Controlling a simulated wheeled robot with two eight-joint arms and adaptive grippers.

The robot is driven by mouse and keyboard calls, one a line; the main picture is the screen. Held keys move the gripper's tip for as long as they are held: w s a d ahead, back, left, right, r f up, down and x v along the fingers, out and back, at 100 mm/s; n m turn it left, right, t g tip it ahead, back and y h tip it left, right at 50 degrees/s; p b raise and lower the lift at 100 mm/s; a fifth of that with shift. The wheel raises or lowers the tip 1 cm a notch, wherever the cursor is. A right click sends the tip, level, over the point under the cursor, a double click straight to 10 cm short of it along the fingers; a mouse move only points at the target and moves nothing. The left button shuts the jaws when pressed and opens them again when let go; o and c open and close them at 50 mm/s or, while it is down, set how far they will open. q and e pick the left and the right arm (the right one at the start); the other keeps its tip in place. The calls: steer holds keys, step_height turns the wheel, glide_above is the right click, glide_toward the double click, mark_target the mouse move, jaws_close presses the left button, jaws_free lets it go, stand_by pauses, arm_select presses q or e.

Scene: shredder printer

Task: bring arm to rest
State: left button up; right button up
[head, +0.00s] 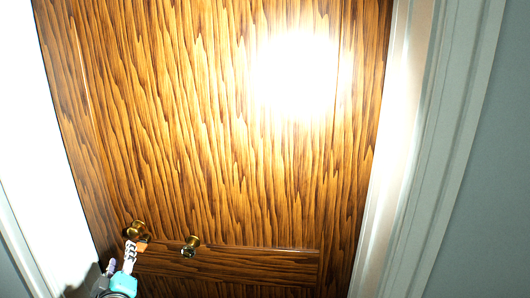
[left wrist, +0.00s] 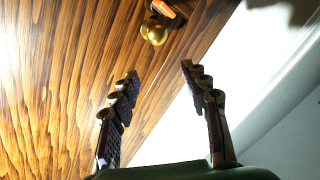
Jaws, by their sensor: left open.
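My left gripper (head: 121,262) is at the lower left of the head view, just below a brass knob (head: 135,229) on the wooden door (head: 210,130). In the left wrist view its two dark, ridged fingers (left wrist: 158,72) stand wide apart, with nothing between them. A brass knob (left wrist: 153,31) lies beyond the fingertips in that view, apart from them. A small orange piece (left wrist: 163,9) shows beside this knob; I cannot tell what it is. My right gripper is in neither view.
A second brass knob (head: 191,246) sits to the right of the first on the door. A pale door frame (head: 415,150) runs down the right side, with a grey wall beyond. A bright white surface (head: 35,130) borders the door's left edge. Glare covers the door's upper right.

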arm_select(q)
steer(key=s+d+f+m+g+h, duration=0.6)
steer(key=s+d+f+m+g, duration=0.2)
steer(key=s+d+f+m, duration=0.4)
steer(key=s+d+f, duration=0.3)
steer(key=s+d, duration=0.3)
steer(key=d, duration=0.1)
steer(key=shift+f+m+g+h, duration=0.3)
steer(key=shift+m, duration=0.1)
